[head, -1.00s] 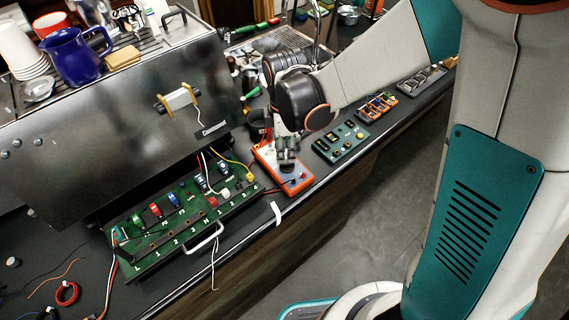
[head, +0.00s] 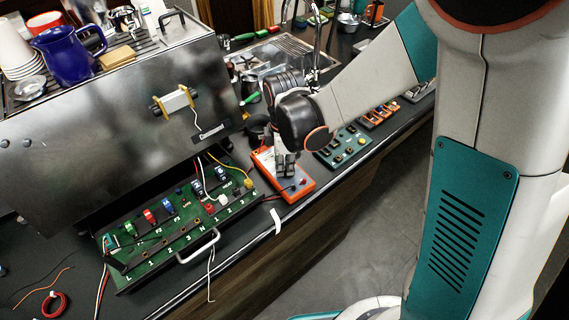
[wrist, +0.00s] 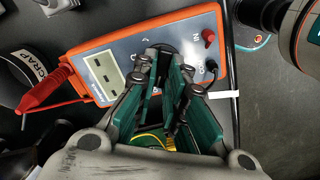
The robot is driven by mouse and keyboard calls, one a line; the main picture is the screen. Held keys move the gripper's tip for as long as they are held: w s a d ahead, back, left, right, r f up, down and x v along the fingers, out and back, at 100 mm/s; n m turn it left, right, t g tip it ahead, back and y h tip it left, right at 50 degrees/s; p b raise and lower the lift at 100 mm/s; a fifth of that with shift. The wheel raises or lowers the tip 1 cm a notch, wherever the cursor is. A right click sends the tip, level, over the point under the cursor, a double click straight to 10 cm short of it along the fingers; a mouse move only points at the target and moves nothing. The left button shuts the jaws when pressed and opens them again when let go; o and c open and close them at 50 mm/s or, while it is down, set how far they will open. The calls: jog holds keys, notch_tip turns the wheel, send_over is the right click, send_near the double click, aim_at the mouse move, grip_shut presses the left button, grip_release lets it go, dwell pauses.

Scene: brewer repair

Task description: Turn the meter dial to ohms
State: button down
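The meter (head: 297,187) is an orange-cased box with a grey-blue face, lying on the dark counter near its front edge. In the wrist view the meter (wrist: 88,58) shows a pale display (wrist: 103,76) with dark dash-like marks. A red jack (wrist: 209,36) and a black jack (wrist: 211,67) sit at its right end. My gripper (head: 285,170) points down over the meter's face. In the wrist view my gripper (wrist: 168,62) has its teal-padded fingers apart, with a gap between the tips over the middle of the face. The dial is mostly hidden by the fingers; contact cannot be told.
A red probe (wrist: 45,90) lies by the meter's left end, beside a round holder marked SCRAP (wrist: 28,75). A green circuit board drawer (head: 165,235) with wires stands left of the meter. A green panel (head: 343,146) lies to its right.

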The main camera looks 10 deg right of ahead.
jog(key=shift+m, duration=0.3)
jog(key=m+b, duration=0.1)
jog(key=m, duration=0.2)
jog(key=shift+w+m, duration=0.1)
jog(key=shift+m, duration=0.3)
jog(key=m+b, duration=0.1)
jog(key=m, duration=0.3)
jog(key=shift+w+d+m, duration=0.1)
jog(key=shift+w+m, duration=0.05)
jog(key=shift+m, duration=0.15)
jog(key=m, duration=0.4)
jog(key=shift+d+b, duration=0.1)
jog(key=shift+b, duration=0.25)
jog(key=m, duration=0.4)
jog(key=shift+d+m, duration=0.1)
jog(key=shift+m, duration=0.2)
jog(key=c, duration=1.6)
grip_release()
jog(key=shift+c, duration=0.2)
